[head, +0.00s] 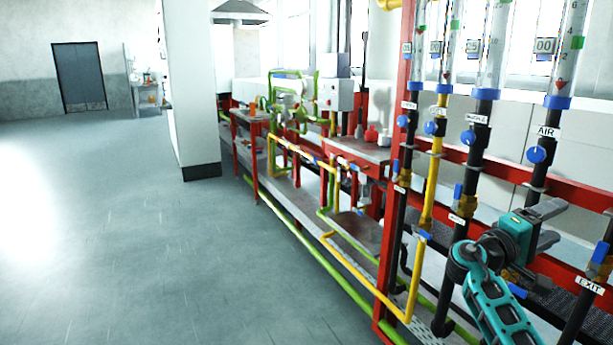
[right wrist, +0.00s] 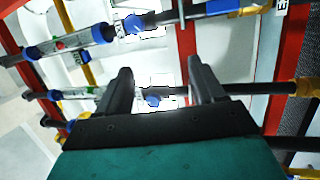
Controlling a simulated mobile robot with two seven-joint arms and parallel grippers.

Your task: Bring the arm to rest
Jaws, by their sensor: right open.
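My right gripper (head: 546,225) is at the lower right of the head view, close in front of the pipe rack. Its two dark fingers stand apart, with nothing held between them. The right wrist view shows the open fingers (right wrist: 158,90) pointing at the pipes, with a blue valve knob (right wrist: 152,100) visible in the gap beyond them. I cannot tell whether the gripper touches any pipe. My teal right arm (head: 492,300) comes up from the bottom edge. My left gripper is not in view.
The red frame (head: 393,190) holds vertical pipes with blue valves, including one below the AIR label (head: 548,132). A yellow pipe (head: 422,270) stands left of my arm. A white pillar (head: 193,90) is farther back. The grey floor (head: 130,220) at left is clear.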

